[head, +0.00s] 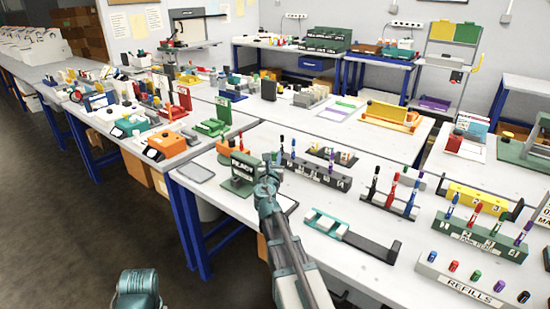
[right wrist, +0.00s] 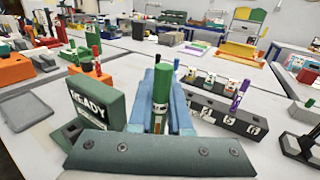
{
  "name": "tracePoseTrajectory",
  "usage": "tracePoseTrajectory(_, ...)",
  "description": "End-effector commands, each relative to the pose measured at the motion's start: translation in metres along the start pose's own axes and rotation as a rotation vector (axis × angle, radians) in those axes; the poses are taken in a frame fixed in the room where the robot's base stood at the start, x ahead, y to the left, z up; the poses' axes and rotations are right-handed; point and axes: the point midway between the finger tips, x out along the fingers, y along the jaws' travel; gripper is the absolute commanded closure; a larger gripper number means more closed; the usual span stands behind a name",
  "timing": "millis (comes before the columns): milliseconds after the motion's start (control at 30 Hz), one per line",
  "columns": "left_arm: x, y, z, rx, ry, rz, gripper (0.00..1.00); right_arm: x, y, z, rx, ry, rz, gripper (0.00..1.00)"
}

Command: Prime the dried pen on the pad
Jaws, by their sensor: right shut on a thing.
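My right gripper (head: 268,172) is shut on a green-capped pen (right wrist: 162,85), which stands upright between the blue-grey fingers in the right wrist view. The gripper is just right of a dark green stand (head: 238,172), whose face reads READY in the right wrist view (right wrist: 92,105). A flat pale pad with a dark edge (head: 288,203) lies partly hidden behind my right arm. Another flat grey pad (head: 196,173) lies left of the stand. I cannot tell which is the priming pad. The pen's tip is hidden. My left gripper is not in view; only part of my left arm shows.
A grey numbered rack (head: 318,172) with several pens stands right of the gripper. A teal and white tray (head: 340,232), a pen stand (head: 392,200) and a refills block (head: 470,278) are farther right. The table's front edge is close below.

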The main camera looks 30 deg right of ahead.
Motion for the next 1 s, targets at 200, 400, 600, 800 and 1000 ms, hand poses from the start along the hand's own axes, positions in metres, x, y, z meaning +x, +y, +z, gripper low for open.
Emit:
tracePoseTrajectory(200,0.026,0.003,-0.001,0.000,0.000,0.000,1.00,0.000,0.000,-0.026,0.000,0.000,0.000,1.00)
tracePoseTrajectory(400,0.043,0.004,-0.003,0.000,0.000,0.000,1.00,0.000,0.000,-0.044,0.000,0.000,0.000,1.00)
tracePoseTrajectory(600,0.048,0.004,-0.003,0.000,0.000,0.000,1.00,0.000,0.000,-0.048,0.000,0.000,0.000,1.00)
tracePoseTrajectory(800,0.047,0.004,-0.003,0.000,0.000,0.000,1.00,0.000,0.000,-0.047,0.000,0.000,0.000,1.00)
tracePoseTrajectory(1000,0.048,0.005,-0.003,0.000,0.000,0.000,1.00,0.000,0.000,-0.048,0.000,0.000,0.000,1.00)
